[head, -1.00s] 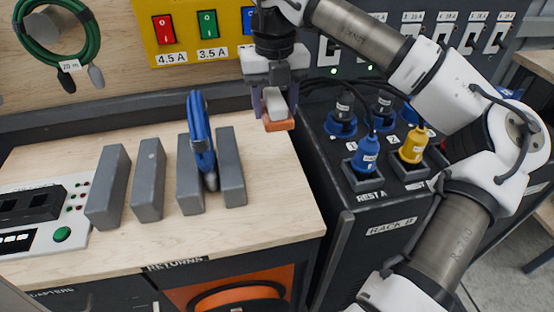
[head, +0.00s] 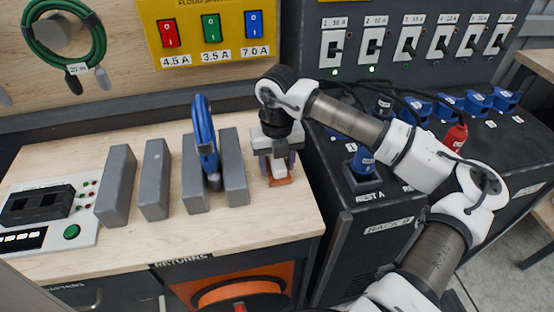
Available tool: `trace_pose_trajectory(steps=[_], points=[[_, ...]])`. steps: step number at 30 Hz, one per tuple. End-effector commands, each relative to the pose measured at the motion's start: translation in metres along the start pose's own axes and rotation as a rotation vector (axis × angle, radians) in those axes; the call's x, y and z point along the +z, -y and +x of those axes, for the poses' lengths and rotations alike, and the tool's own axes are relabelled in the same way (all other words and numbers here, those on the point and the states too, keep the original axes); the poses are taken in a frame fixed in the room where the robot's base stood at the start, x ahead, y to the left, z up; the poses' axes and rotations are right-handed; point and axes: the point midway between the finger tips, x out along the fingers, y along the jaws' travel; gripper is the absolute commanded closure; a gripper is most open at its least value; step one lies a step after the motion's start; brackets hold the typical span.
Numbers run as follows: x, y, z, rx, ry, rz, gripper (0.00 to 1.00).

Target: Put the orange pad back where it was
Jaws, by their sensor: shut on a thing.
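The orange pad (head: 280,182) is at the right part of the wooden bench top, just right of the grey upright blocks. A grey piece shows on top of it, between the fingers. My gripper (head: 275,170) points down and is shut on the pad's grey upper part. The pad is low, at or just above the bench surface; I cannot tell whether it touches. The fingers hide part of the pad.
Several grey upright blocks (head: 154,180) stand left of my gripper, with a blue cable coil (head: 205,140) between two of them. A black rack (head: 385,220) with plugs stands right of the bench (head: 255,222). The bench front right is clear.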

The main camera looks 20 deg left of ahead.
Motion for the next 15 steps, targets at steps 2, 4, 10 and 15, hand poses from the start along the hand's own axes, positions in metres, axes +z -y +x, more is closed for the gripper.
trace_pose_trajectory(steps=[2, 4, 10, 15], points=[[0.0000, 0.0001, -0.0001, 0.000, 0.000, 0.000, 0.71], [0.0000, 0.0001, -0.0001, 0.000, 0.000, 0.000, 0.71], [-0.0001, 0.0001, 0.0037, 0.000, 0.000, 0.000, 0.49], [-0.0001, 0.0001, 0.0024, 0.000, -0.001, 0.000, 0.28]])
